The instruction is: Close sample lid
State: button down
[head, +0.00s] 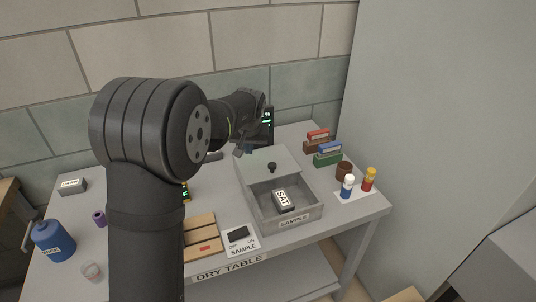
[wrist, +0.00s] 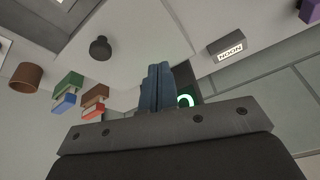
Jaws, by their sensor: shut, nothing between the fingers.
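The grey sample box (head: 293,222), labelled SAMPLE, stands on the table. Its flat grey lid (head: 258,161) covers the back part, and the front part is open. A dark round knob (head: 272,167) stands on the lid near its front edge; it also shows in the wrist view (wrist: 100,48). A dark block labelled SAT (head: 283,200) lies inside the open front part. My gripper (head: 247,149) is behind the knob, near the lid's back edge. Its blue fingers (wrist: 157,88) are shut and empty, apart from the knob. Whether they touch the lid is unclear.
Red, blue and green binder-like blocks (head: 327,158), a brown cup (head: 344,171) and two small bottles (head: 348,186) stand right of the box. A SAMPLE switch plate (head: 241,241) and wooden slats (head: 200,225) lie left. A NOON block (wrist: 227,48) shows in the wrist view.

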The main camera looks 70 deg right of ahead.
jog(key=s+d+r+m+g, duration=0.1)
jog(key=s+d+r, duration=0.4)
jog(key=s, duration=0.1)
send_over(274, 160)
notch_tip(274, 160, down, 9)
jog(key=shift+a+f, duration=0.15)
jog(key=shift+f, duration=0.05)
jog(key=shift+s+a, duration=0.15)
jog(key=shift+a, duration=0.4)
jog(key=shift+s+a, duration=0.15)
jog(key=shift+a, duration=0.35)
jog(key=shift+s+a+f, duration=0.2)
jog(key=shift+s+a, duration=0.05)
jog(key=shift+a, duration=0.45)
jog(key=s+a, duration=1)
jog(key=shift+s+a, duration=0.6)
jog(key=shift+a, duration=0.05)
jog(key=shift+f, duration=0.1)
